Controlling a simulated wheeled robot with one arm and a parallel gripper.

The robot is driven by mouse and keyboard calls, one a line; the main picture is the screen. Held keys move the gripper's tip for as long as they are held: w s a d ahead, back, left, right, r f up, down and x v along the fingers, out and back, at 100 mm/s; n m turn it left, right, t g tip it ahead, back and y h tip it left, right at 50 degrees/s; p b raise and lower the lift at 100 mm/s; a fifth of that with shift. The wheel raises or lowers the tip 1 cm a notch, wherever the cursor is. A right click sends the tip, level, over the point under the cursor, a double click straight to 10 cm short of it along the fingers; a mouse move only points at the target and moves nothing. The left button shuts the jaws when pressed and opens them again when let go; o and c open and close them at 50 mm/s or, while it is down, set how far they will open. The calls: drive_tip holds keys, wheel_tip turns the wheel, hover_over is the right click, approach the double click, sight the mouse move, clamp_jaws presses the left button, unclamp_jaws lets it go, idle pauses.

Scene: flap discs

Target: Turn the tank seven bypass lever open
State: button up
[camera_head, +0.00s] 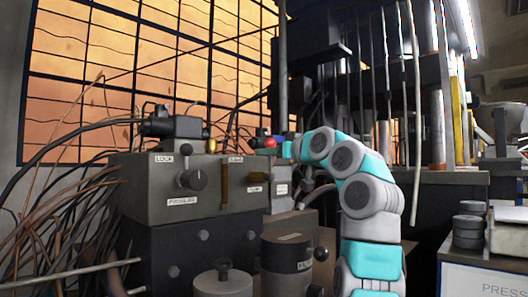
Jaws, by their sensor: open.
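A grey control box (190,215) with small labels stands left of centre. A red ball-like knob (269,142) shows above the box's right end. I cannot read any label as tank seven, so I cannot tell which part is the bypass lever. My gripper (284,148) is at the end of my white and teal arm, just right of the red knob. It is small, partly hidden and open; whether it touches the red knob is unclear.
Loose cables (60,215) crowd the left side. Dark cylinders (287,262) stand low in front of the box. Vertical rods and a dark machine frame rise behind my arm. A white cabinet (485,275) with stacked grey discs (468,230) is at the right.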

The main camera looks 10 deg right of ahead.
drive_tip(key=shift+x, duration=1.5)
clamp_jaws()
